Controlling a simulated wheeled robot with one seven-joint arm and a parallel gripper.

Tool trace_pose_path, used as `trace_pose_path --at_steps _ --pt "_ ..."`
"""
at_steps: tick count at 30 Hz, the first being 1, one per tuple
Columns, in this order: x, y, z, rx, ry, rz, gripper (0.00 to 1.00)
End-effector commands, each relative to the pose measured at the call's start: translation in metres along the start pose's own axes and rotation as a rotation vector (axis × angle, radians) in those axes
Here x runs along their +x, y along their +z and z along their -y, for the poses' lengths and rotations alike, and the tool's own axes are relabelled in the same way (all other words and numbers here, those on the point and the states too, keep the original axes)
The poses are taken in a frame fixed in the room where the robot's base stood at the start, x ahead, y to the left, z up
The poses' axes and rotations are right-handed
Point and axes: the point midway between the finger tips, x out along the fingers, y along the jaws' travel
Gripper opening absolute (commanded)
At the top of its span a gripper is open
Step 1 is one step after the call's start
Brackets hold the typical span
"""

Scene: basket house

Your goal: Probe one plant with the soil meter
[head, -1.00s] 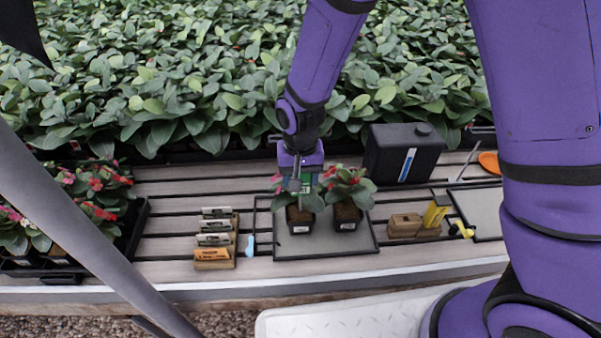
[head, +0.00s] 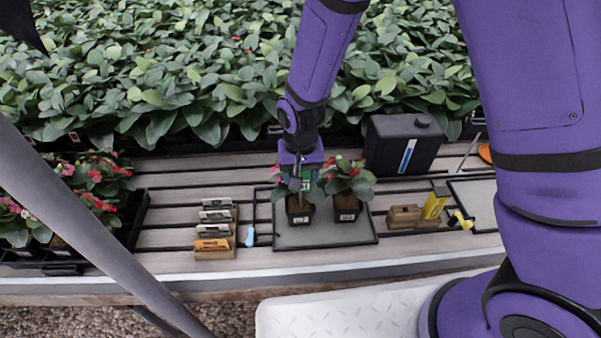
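Two small potted plants with red flowers stand side by side on a grey tray (head: 322,237): the left plant (head: 299,212) and the right plant (head: 347,208). My gripper (head: 303,184) is directly above the left plant, pointing down among its leaves. It appears shut on the soil meter (head: 307,179), a small green body with a thin grey probe pointing down. The probe's lower end is at the left pot's soil; whether it has entered the soil is too small to tell. The fingertips are partly hidden.
Left of the tray are a wooden rack (head: 214,247) of packets and a light-blue tool (head: 250,237). Right of it are a wooden block (head: 405,216), a yellow item (head: 434,206) and yellow-handled tool (head: 463,220). A black canister (head: 395,145) stands behind.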

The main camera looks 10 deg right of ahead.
Motion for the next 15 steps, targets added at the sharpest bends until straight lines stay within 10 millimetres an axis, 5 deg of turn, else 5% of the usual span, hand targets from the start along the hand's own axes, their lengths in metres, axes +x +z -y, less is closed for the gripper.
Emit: trace_pose_path --at_steps 15 --pt "0.0065 0.0002 -0.0002 0.0 0.001 0.002 0.3"
